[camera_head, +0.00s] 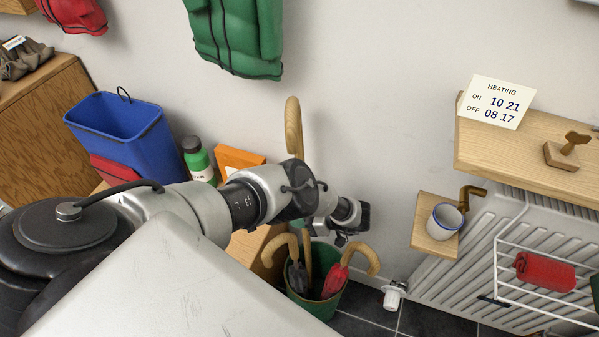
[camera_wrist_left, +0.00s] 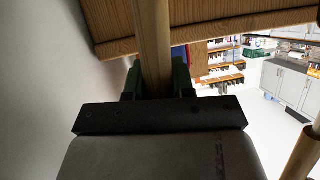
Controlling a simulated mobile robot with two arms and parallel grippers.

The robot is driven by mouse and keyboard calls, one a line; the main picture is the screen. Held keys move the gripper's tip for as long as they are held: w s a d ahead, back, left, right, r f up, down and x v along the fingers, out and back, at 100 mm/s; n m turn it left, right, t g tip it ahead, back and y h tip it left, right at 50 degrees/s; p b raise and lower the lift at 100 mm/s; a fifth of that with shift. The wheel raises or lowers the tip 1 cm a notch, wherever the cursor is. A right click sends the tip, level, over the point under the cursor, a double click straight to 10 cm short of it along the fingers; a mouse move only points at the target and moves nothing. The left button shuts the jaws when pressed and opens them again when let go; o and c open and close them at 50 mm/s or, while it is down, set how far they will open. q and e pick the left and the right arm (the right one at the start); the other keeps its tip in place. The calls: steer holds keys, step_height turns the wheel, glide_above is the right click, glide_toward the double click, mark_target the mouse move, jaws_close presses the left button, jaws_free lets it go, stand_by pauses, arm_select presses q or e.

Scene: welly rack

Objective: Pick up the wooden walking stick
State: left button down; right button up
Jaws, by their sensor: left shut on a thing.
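The wooden walking stick (camera_head: 293,125) has a pale crook handle that rises above my left arm. Its middle is hidden behind the arm, and a length of shaft shows again just above the green bin (camera_head: 318,305). In the left wrist view the pale shaft (camera_wrist_left: 152,35) runs between the green-padded fingers of my left gripper (camera_wrist_left: 156,80), which is shut on it. In the head view the fingers are largely hidden by the wrist. The stick looks roughly upright; whether its foot touches the bin floor is hidden. My right gripper is not in view.
A black umbrella (camera_head: 297,277) and a red umbrella (camera_head: 335,283) with crook handles stand in the bin. A shelf (camera_head: 480,150), a small ledge with a mug (camera_head: 445,221) and a radiator are at right. A blue bin (camera_head: 125,135) is at left.

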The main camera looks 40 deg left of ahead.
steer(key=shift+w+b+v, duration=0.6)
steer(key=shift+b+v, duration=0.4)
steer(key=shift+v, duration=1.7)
arm_select(q)
steer(key=d+r+p, duration=0.2)
steer(key=r+p, duration=0.1)
steer(key=r, duration=0.4)
steer(key=w+d+r+p, duration=0.1)
steer(key=r+p, duration=0.2)
steer(key=r, duration=0.4)
steer(key=shift+w+d+r+p, duration=0.15)
steer(key=shift+w+d+p, duration=0.1)
steer(key=shift+d+p, duration=0.1)
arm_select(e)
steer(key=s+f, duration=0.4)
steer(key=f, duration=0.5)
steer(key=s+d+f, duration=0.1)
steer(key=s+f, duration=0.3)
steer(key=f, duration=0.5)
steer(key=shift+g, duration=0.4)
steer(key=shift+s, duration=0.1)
